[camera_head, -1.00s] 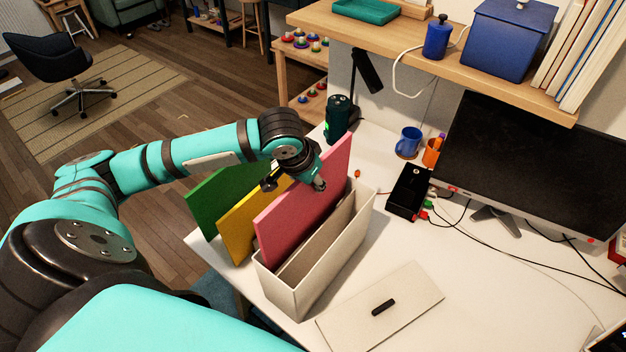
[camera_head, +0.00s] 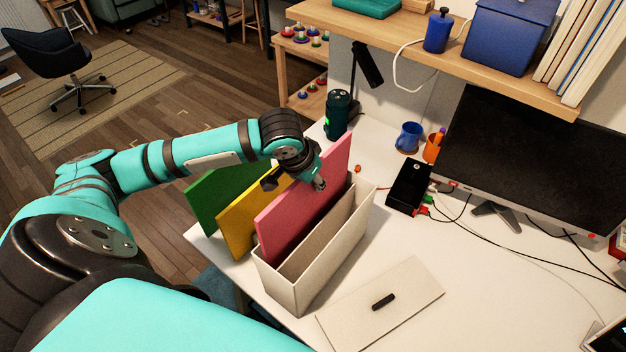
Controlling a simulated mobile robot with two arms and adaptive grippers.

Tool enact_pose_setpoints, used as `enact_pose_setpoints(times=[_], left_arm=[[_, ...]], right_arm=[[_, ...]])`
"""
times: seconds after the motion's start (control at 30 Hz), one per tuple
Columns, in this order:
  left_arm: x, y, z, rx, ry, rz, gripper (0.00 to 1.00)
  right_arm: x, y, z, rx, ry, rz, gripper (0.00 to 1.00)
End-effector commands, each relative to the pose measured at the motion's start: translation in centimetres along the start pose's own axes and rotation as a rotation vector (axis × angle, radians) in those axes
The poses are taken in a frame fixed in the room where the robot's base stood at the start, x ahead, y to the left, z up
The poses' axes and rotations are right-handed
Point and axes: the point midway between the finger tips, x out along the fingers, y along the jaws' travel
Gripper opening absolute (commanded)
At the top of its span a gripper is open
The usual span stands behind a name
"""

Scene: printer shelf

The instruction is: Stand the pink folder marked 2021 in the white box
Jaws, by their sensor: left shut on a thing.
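The pink folder (camera_head: 303,205) stands upright, its lower part inside the white box (camera_head: 330,262) along the box's left long side. Its lower edge is hidden by the box wall. No 2021 marking can be read from here. My left gripper (camera_head: 318,178) is shut on the pink folder's upper edge, near the middle to far part. The box stands on the white desk, its space to the right of the folder empty. My right gripper is not in view.
A yellow folder (camera_head: 240,225) and a green folder (camera_head: 212,198) stand close left of the box. A pale lid-like panel with a dark handle (camera_head: 383,302) lies right of it.

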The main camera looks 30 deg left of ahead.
Motion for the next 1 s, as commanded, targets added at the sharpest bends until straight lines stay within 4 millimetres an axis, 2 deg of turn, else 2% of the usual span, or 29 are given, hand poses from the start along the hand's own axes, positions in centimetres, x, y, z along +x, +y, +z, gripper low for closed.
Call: enact_pose_setpoints(times=[1.0], left_arm=[[2.3,0.0,0.9,0.0,0.0,0.0,0.0]], right_arm=[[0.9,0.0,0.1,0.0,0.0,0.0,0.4]])
